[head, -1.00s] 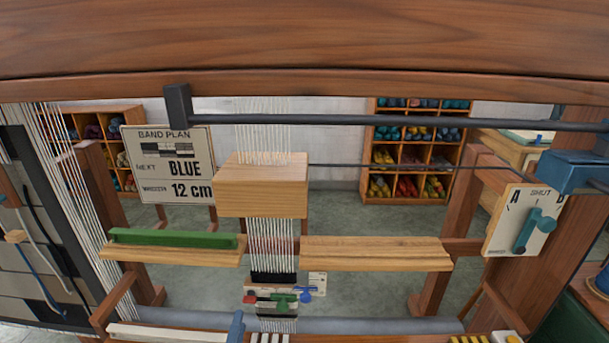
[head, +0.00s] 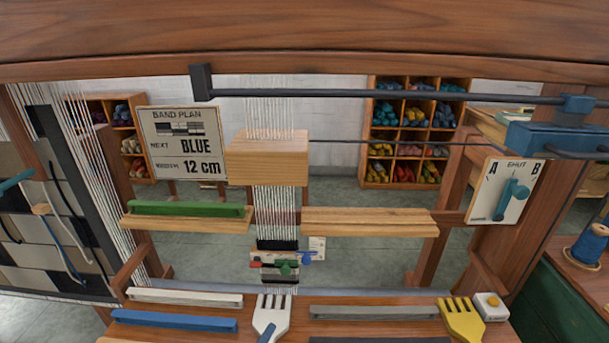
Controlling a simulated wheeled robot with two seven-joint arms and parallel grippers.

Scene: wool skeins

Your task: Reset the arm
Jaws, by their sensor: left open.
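A narrow blue tip, which I take for part of my left gripper (head: 267,333), shows at the bottom edge of the head view. It overlaps the lower part of a white fork (head: 271,311); I cannot tell whether they touch. I see nothing held at it, and the rest of the gripper and its arm are out of frame. My right gripper is not in view.
The loom's wooden block (head: 267,162) hangs around the white warp threads. A green bar (head: 187,209) lies on the left shelf. A white bar (head: 185,297), a blue bar (head: 174,320), a grey bar (head: 373,312) and a yellow fork (head: 461,318) lie in front.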

